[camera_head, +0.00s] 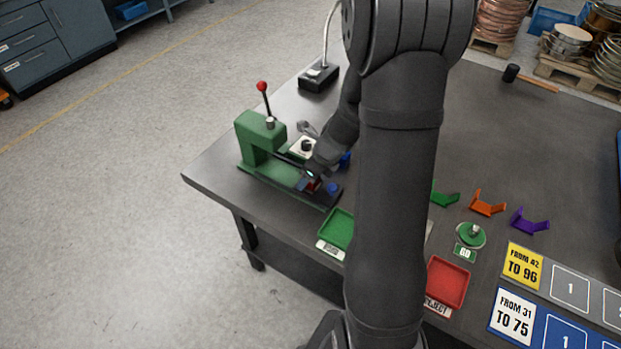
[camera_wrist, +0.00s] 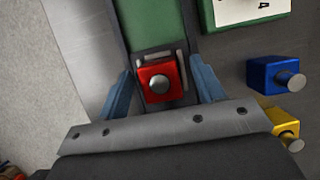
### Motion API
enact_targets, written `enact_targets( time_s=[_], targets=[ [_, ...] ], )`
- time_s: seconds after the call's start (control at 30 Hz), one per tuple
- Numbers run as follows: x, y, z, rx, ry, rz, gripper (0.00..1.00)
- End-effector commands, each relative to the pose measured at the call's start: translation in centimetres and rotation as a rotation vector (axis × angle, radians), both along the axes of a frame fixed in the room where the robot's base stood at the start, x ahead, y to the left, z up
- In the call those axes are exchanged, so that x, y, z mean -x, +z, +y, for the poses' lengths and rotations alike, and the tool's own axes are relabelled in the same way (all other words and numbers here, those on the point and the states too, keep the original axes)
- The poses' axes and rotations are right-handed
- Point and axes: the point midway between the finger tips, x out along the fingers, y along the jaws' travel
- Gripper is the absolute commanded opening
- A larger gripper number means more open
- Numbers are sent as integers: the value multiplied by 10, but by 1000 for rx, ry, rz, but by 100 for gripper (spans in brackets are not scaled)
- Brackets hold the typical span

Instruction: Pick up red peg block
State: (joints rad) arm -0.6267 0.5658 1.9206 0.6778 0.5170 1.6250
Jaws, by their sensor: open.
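The red peg block (camera_wrist: 161,82) is a red cube with a round metal peg on top. In the wrist view it sits in a slot on the green press's dark base. My gripper (camera_wrist: 160,92) is open, with one blue-grey finger on each side of the red block and a gap visible on both sides.
A green press (camera_head: 255,145) with a red-knobbed lever stands beside my gripper. A blue peg block (camera_wrist: 270,75) and a yellow one (camera_wrist: 283,125) lie to the right in the wrist view. A green tray (camera_head: 341,228) and red reject tray (camera_head: 448,282) are nearer the front.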

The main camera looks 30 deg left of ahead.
Motion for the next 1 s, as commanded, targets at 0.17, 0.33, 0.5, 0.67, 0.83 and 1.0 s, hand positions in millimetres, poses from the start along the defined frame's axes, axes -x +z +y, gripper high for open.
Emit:
enact_targets(
  time_s=[0.17,0.33,0.5,0.67,0.83,1.0],
  targets=[
    [0,0,0,0,0,0,44],
    [0,0,0,0,0,0,11],
    [0,1,0,0,0,-1,8],
    [0,3,0,-1,0,-1,8],
    [-1,14,0,-3,1,-3,8],
    [-1,39,0,-3,2,-5,8]
  ],
)
